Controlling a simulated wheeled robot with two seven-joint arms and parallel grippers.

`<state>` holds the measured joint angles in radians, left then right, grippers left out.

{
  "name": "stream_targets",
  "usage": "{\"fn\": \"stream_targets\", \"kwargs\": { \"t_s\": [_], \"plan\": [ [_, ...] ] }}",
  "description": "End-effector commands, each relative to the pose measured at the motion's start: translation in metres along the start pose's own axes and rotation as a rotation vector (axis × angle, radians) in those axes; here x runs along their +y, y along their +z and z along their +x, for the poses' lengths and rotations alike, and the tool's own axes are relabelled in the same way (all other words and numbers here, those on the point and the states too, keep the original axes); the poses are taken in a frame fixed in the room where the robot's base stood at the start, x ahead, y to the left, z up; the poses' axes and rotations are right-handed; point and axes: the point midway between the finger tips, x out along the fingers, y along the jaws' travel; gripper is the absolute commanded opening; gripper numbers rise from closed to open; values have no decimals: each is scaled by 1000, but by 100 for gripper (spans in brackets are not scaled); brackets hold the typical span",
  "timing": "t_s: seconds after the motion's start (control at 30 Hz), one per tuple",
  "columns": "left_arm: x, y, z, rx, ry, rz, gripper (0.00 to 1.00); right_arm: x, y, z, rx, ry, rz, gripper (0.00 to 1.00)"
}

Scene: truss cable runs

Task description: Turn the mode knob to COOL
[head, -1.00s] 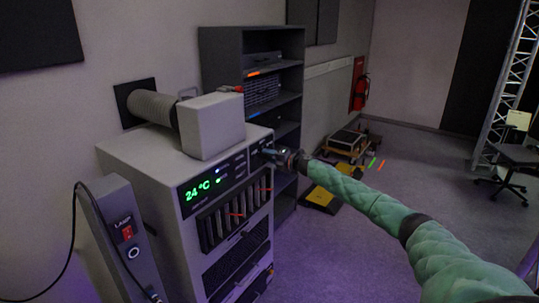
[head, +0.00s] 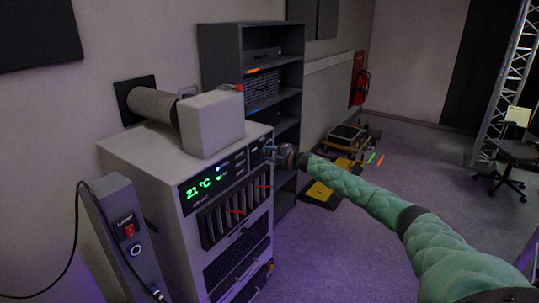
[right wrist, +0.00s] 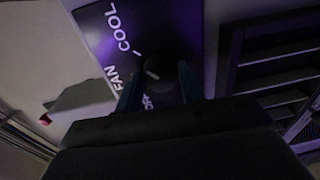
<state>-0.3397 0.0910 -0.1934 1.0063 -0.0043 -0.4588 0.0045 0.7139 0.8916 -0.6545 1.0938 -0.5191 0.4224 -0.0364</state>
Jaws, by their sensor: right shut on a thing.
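The mode knob (right wrist: 158,72) is a dark round knob on a dark panel (right wrist: 103,32) lettered COOL, FAN and a partly hidden third word. In the right wrist view my right gripper (right wrist: 158,88) has its two blue fingers on either side of the knob, shut on it. A short white mark shows on the knob; I cannot tell surely which label it points at. In the head view my right gripper (head: 272,154) is at the upper right of the grey cabinet's front (head: 238,215) and hides the knob. The green display (head: 199,188) reads 21 °C. My left gripper is out of view.
A grey box with a duct (head: 210,125) sits on the cabinet. A lamp switch post (head: 122,235) stands at its left, a dark shelf (head: 290,85) behind it. A cart (head: 348,140) and a chair (head: 513,165) stand farther right. The floor between is mostly clear.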

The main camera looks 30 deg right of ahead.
Motion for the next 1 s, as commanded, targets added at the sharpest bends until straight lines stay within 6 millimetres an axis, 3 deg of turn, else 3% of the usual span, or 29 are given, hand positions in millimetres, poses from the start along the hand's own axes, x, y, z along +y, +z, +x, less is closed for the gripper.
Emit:
{"fn": "stream_targets", "kwargs": {
  "t_s": [0.17,0.2,0.3,0.6,0.77,1.0],
  "plan": [
    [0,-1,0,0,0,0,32,1,2,-1,-3,0,0,16],
    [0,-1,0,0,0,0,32,1,2,-1,-3,0,0,44],
    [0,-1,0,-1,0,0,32,1,1,-1,-3,0,-1,60],
    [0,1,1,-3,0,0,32,0,1,-1,-1,0,-1,60],
    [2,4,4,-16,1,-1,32,-2,2,-12,-2,-1,-2,60],
    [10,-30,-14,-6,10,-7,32,-5,2,-43,-3,-2,-3,60]
  ]
}}
